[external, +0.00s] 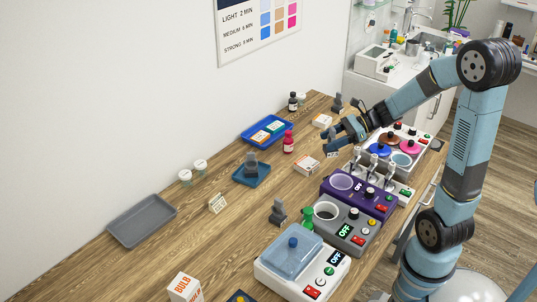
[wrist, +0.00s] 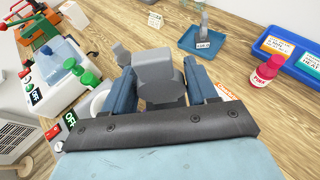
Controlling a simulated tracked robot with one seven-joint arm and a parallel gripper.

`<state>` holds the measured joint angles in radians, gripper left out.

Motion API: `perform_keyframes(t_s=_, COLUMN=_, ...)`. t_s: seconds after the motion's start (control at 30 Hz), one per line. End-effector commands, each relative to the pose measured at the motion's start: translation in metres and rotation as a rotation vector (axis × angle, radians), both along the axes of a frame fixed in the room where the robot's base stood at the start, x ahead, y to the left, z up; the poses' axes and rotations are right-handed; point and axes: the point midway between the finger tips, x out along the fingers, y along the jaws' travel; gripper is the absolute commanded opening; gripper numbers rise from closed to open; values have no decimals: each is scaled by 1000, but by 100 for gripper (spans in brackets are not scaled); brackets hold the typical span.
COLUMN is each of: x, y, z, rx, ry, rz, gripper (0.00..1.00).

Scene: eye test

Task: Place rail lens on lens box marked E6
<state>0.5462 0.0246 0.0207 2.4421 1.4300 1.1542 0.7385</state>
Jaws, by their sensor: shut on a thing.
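My gripper (wrist: 166,95) is shut on a grey blocky piece (wrist: 155,70), held between its two blue fingers. This piece may be the rail lens; I see no marking on it. In the external view my gripper (external: 338,141) is over the far right part of the table, and the held piece cannot be made out there. I cannot read E6 on any, so I cannot tell which box is the lens box.
Grey upright pieces stand on a small blue tray (external: 238,178), on the table (external: 278,212) and at the back (external: 338,103). Red bottle (external: 288,142), blue tray (external: 245,137), empty grey tray (external: 142,222). Devices (external: 345,228) line the right edge.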

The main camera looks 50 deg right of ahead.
Motion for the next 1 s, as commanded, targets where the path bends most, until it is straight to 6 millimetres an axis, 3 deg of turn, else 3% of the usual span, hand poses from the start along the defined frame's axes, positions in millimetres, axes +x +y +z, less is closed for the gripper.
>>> perform_keyframes(t_s=0.2, x=-23, y=-24, z=5, rx=9, ry=-9, rz=-84, gripper=23)
perform_keyframes(t_s=0.33, x=-19, y=-28, z=2, rx=11, ry=-8, rz=-94, gripper=23)
perform_keyframes(t_s=0.87, x=64, y=-37, z=-36, rx=12, ry=-8, rz=-93, gripper=23)
perform_keyframes(t_s=1.0, x=79, y=-38, z=-54, rx=12, ry=-7, rz=-93, gripper=23)
